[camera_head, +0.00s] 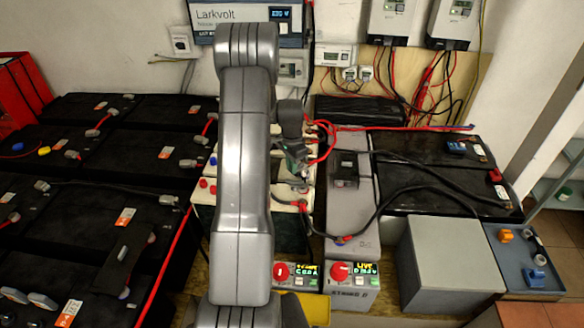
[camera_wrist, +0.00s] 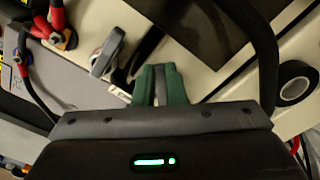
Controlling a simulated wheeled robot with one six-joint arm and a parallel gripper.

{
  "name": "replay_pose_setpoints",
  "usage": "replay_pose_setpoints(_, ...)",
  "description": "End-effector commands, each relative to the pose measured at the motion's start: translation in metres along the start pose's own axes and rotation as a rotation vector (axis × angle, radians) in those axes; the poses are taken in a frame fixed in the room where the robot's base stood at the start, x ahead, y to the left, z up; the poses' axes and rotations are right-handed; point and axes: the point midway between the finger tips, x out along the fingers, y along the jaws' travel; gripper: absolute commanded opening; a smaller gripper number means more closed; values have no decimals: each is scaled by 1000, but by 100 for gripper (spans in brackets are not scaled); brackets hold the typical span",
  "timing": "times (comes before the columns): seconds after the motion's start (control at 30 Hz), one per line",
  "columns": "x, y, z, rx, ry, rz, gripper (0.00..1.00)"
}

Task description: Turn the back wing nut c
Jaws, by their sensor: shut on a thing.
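My gripper (camera_head: 297,163) reaches down over the cream-topped battery row in the middle of the head view. In the wrist view its green fingertips (camera_wrist: 160,84) are closed around a narrow grey piece. A rounded grey wing (camera_wrist: 108,51) stands just left of the fingers, and the held piece appears to belong to the same wing nut. The nut's base and stud are mostly hidden by the fingers and gripper body. In the head view my arm and gripper cover much of this battery row, so the nut does not show clearly there.
Red-booted cable ends (camera_wrist: 60,30) sit left of the nut, and a black cable passes on the right. A black tape roll (camera_wrist: 297,82) lies at the right. In the head view, red cables (camera_head: 325,135) loop close to my gripper. Two red-knobbed boxes (camera_head: 340,272) stand in front.

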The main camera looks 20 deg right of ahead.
Motion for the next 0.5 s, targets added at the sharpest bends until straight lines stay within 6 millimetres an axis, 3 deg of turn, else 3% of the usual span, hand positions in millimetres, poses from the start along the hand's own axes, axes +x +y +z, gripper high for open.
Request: replay_pose_setpoints(0.5,1,-10,-3,441,2,-3,0)
